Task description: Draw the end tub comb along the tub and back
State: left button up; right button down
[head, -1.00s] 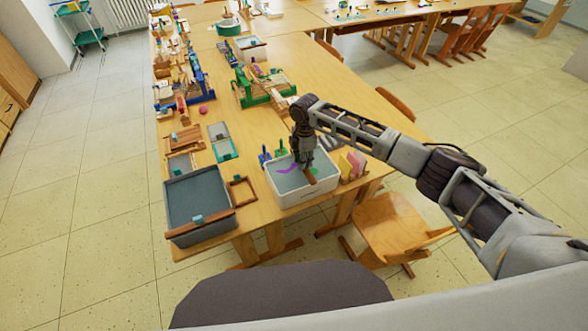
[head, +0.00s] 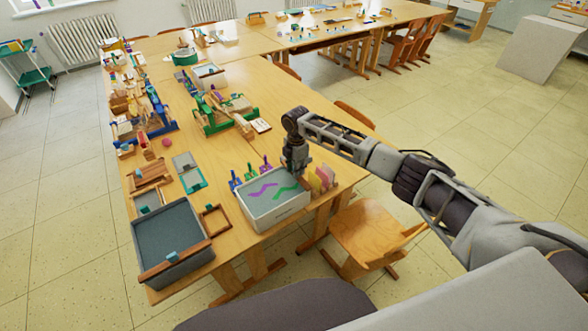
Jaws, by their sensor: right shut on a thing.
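The white tub (head: 281,214) stands near the front right of the table. Its grey surface carries a purple and a green wavy streak. My right gripper (head: 295,168) is at the back right corner of this tub, pointing down, shut on the comb. The comb, a brown bar across the tub in the earlier view, is now hidden or too small to make out. I cannot tell whether it touches the surface. My left gripper is not in view.
A grey tub (head: 143,244) with a wooden bar (head: 178,264) along its front stands left. Small blue, green and purple tools (head: 250,173) stand behind the white tub. Coloured sheets (head: 322,178) stand close on its right. A wooden chair (head: 370,232) is at the table's right side.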

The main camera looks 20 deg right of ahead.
jog(key=c, duration=1.2)
grip_release()
jog(key=shift+w+d, duration=0.1)
jog(key=shift+d, duration=0.2)
jog(key=shift+o, duration=0.2)
jog(key=shift+a+r, duration=0.1)
notch_tip(320, 180, up, 12)
